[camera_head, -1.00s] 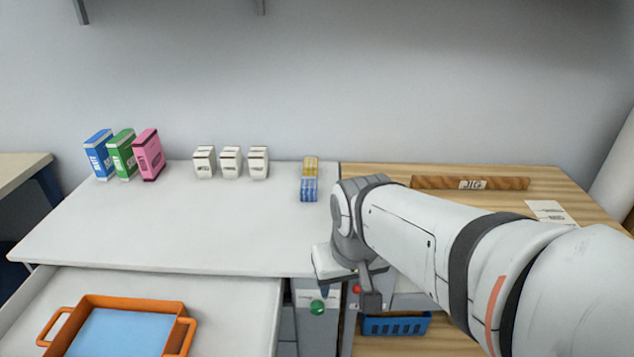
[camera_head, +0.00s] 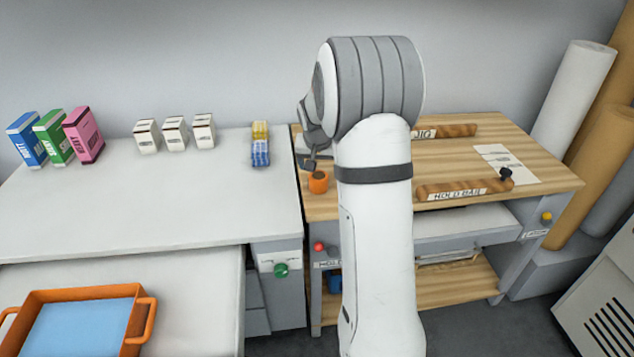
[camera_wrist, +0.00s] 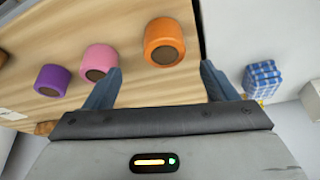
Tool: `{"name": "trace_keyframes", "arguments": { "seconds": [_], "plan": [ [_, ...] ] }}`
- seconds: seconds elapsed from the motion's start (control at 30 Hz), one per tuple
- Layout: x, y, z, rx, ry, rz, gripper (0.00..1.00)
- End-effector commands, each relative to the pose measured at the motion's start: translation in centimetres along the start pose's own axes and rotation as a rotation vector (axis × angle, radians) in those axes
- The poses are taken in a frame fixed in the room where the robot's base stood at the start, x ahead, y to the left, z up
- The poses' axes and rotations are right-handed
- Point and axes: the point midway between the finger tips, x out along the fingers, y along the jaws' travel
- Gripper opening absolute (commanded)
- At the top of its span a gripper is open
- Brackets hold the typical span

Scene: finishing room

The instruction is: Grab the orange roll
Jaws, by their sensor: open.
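The orange roll (camera_head: 318,182) stands on the wooden bench top near its left edge, just below my gripper in the head view. In the wrist view the orange roll (camera_wrist: 164,42) is ahead of my gripper (camera_wrist: 160,80), roughly between the lines of its two fingers and beyond their tips. My gripper is open and empty, apart from the roll. In the head view my arm hides part of the bench and most of the gripper (camera_head: 310,163).
The wrist view shows a pink roll (camera_wrist: 99,60) and a purple roll (camera_wrist: 52,79) left of the orange one, and a blue checked block (camera_wrist: 262,78) at right. A hold bar (camera_head: 463,189) lies on the bench. An orange tray (camera_head: 145,325) sits at lower left.

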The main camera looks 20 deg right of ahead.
Motion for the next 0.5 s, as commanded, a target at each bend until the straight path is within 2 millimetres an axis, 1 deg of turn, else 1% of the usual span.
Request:
{"name": "trace_keyframes", "arguments": {
  "seconds": [0.03, 0.17, 0.4, 0.5],
  "plan": [
    [0.6, 0.0, 0.0, 0.000, -0.002, 0.000, 0.79],
    [2.0, -0.2, 0.0, -0.002, -0.002, 0.000, 0.79],
    [5.5, -0.6, -0.1, -0.002, -0.004, 0.000, 0.79],
    [6.2, -0.7, -0.1, -0.003, -0.001, -0.001, 0.79]
  ]
}}
